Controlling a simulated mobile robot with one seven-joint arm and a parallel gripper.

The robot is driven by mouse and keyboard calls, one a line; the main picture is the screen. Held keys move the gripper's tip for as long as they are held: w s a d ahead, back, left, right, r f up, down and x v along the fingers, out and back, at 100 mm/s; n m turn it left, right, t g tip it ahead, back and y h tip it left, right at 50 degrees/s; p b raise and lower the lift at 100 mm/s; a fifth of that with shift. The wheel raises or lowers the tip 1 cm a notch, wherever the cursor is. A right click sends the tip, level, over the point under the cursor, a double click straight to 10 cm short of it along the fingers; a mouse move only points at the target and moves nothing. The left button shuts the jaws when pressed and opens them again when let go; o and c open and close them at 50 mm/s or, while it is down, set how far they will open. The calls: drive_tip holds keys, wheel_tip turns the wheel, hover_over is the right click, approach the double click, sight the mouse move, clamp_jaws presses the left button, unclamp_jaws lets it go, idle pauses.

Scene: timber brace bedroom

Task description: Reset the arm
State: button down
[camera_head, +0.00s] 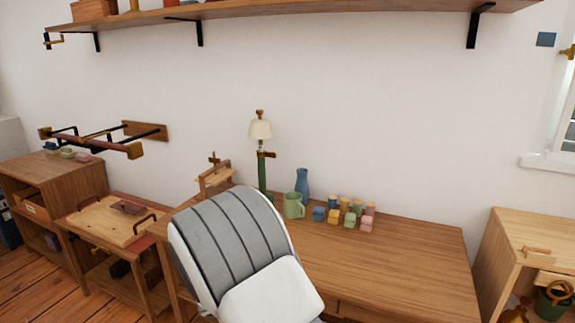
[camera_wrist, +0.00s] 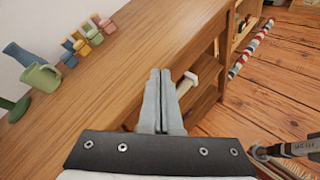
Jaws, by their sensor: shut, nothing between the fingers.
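My gripper (camera_wrist: 160,75) shows in the wrist view, with its two fingers pressed together and nothing between them. It is over the front edge of the wooden desk (camera_head: 420,260), whose top also shows in the wrist view (camera_wrist: 120,75). In the head view my arm, grey and white, rises in front of the desk and hides part of its left side. The gripper's fingers do not show in the head view.
On the desk stand a green mug (camera_head: 293,205), a blue vase (camera_head: 302,183), a lamp (camera_head: 261,130) and several small coloured pieces (camera_head: 348,218). A shelf (camera_head: 300,12) runs above. A wall rack (camera_head: 110,140) juts out left. The desk's right part is clear.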

drive_tip(key=s+d+r+m+g+y, duration=0.5)
drive_tip(key=s+d+r+m, duration=0.5)
drive_tip(key=s, duration=0.2)
drive_tip(key=s+r+m+t+y, duration=0.3)
drive_tip(key=s+r+m+y, duration=0.45)
drive_tip(key=s, duration=0.65)
wheel_tip(320, 180, up, 16)
drive_tip(key=m+h+p, duration=0.1)
drive_tip(key=p, duration=1.4)
drive_tip(key=shift+f, duration=0.15)
